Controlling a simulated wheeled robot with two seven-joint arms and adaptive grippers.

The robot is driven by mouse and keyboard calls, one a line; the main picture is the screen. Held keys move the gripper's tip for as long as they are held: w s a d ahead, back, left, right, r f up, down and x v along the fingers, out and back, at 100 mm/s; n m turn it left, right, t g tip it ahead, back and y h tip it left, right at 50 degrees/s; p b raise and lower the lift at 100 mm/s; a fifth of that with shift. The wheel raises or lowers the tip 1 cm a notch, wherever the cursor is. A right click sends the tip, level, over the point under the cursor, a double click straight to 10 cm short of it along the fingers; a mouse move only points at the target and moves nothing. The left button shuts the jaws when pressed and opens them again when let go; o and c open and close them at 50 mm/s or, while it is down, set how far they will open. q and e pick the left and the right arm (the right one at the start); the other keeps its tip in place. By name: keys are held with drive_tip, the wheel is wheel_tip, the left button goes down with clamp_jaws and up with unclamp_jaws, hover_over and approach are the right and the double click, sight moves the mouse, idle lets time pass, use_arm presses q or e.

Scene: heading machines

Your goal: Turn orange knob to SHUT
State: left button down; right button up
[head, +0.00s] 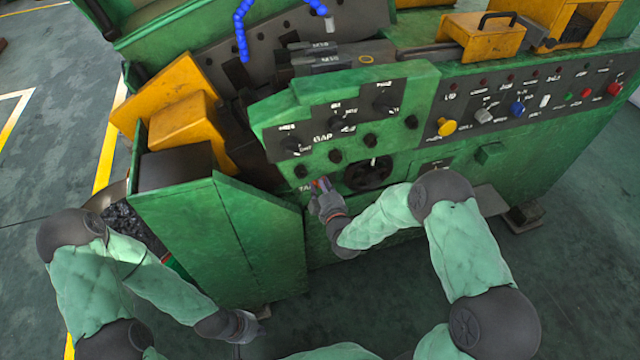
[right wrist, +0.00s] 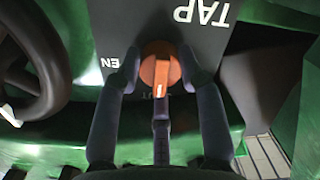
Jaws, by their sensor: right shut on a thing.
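The orange knob (right wrist: 160,68) sits on a dark plate lettered TAP (right wrist: 205,12). Its white mark points down in the right wrist view, toward a label of which only a few letters show below it. Letters ending in EN show to its left. My right gripper (right wrist: 160,75) is shut on the knob, with fingers on both sides and one below. In the head view, my right gripper (head: 321,187) is at the panel's lower left and mostly hides the knob. My left gripper (head: 246,326) hangs low in front of the machine, away from the panel; its jaw state is unclear.
A black handwheel (head: 368,175) is close to the right of my right gripper. Black knobs (head: 335,156) are above it. The green box (head: 225,245) stands to the left. A yellow knob (head: 446,126) and several buttons are farther right.

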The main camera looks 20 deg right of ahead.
idle(0.3)
drive_tip(key=o, duration=1.1)
drive_tip(key=shift+o, duration=0.2)
